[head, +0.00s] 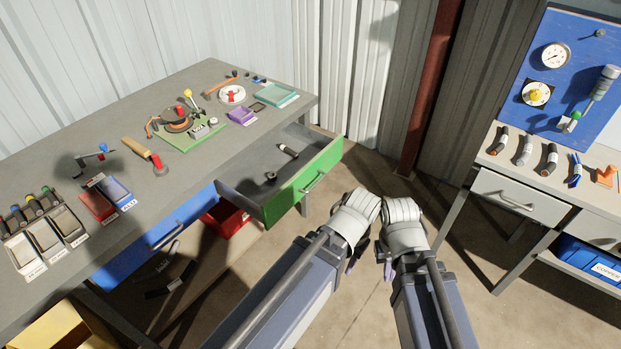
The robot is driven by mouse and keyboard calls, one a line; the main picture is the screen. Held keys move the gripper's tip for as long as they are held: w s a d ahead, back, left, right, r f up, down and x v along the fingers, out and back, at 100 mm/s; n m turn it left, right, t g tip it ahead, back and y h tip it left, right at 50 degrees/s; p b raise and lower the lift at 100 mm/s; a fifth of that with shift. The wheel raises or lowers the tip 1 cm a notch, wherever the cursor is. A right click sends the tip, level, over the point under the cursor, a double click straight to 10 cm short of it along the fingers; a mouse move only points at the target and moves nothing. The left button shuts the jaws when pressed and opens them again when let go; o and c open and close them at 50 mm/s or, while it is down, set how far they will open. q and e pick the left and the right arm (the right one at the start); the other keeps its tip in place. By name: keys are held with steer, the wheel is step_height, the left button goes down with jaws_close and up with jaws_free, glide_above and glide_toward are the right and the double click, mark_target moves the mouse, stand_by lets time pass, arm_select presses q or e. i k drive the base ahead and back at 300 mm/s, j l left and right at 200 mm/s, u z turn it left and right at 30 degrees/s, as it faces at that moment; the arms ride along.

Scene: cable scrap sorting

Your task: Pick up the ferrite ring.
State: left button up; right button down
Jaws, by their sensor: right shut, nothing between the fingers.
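A small dark ring, which looks like the ferrite ring (270,176), lies on the floor of the open drawer with the green front (304,184). My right gripper (388,269) hangs below its white wrist, right of the drawer and apart from it, shut and empty. My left gripper (351,264) is mostly hidden behind my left arm, so its jaws cannot be judged. Neither gripper touches the ring.
A black-and-white cylinder (289,151) lies in the same drawer. The blue-fronted drawer (167,232) beside it looks closed. Tools and trays crowd the grey workbench (130,208). A second bench (510,178) with cable pieces stands at right. Concrete floor is free between the benches.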

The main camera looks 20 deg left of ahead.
mark_target(272, 177)
steer(key=i+j, duration=0.25)
steer(key=j, duration=0.15)
steer(key=i+j, duration=0.3)
steer(key=j, duration=0.15)
steer(key=i+j, duration=0.25)
steer(key=j, duration=0.15)
